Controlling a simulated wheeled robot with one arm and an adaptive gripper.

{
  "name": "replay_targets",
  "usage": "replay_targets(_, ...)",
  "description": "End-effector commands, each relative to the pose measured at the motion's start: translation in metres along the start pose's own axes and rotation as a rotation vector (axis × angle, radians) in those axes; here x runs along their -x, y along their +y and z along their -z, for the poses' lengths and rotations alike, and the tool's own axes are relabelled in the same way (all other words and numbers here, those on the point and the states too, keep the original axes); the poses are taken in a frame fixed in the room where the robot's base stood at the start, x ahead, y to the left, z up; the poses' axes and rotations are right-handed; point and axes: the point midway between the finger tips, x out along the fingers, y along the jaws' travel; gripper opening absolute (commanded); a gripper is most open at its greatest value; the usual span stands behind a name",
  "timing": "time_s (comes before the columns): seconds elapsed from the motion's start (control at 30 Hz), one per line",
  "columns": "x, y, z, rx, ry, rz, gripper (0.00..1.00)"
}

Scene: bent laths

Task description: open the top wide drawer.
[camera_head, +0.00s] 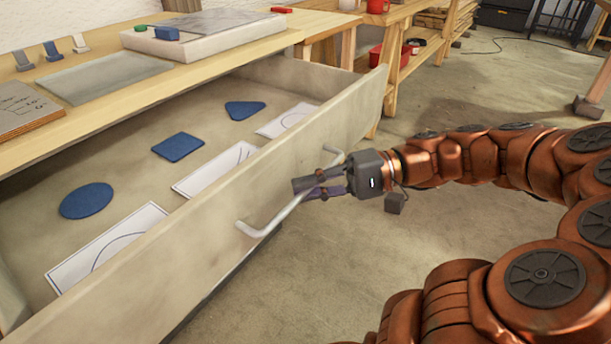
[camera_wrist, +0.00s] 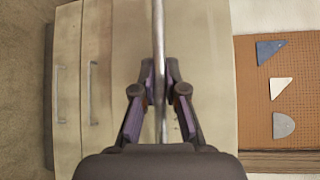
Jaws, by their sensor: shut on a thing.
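The top wide drawer (camera_head: 190,230) stands pulled well out from under the wooden worktop, and its inside shows in the head view. Its long metal bar handle (camera_head: 268,223) runs along the front; it also shows upright in the wrist view (camera_wrist: 159,30). In the wrist view the fingers (camera_wrist: 160,85) stand on either side of the bar. In the drawer lie a blue disc (camera_head: 86,201), a blue square (camera_head: 178,147), a blue pentagon (camera_head: 244,110) and white cards (camera_head: 106,247).
Small stands, a grey pad (camera_head: 108,77) and a pale slab (camera_head: 210,36) with blocks lie on the worktop. A wooden shelf unit with red bins (camera_head: 376,56) stands beyond. Lower drawer fronts with handles (camera_wrist: 92,92) show in the wrist view. The floor (camera_head: 480,90) before the drawer looks clear.

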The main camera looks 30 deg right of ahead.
Motion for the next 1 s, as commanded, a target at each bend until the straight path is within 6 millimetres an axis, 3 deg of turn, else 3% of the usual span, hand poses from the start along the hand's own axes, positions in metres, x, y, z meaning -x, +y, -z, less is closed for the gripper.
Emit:
replay_targets(0.47, 0.0014, 0.0011, -0.0036, 0.000, -0.006, -0.002, 0.00)
replay_targets(0.5, 0.0014, 0.0011, -0.0036, 0.000, -0.006, -0.002, 0.15)
replay_targets(0.7, 0.0013, 0.0009, -0.0037, 0.000, -0.007, -0.001, 0.36)
replay_targets(1.0, 0.0016, 0.0007, -0.0038, 0.000, -0.007, -0.001, 0.37)
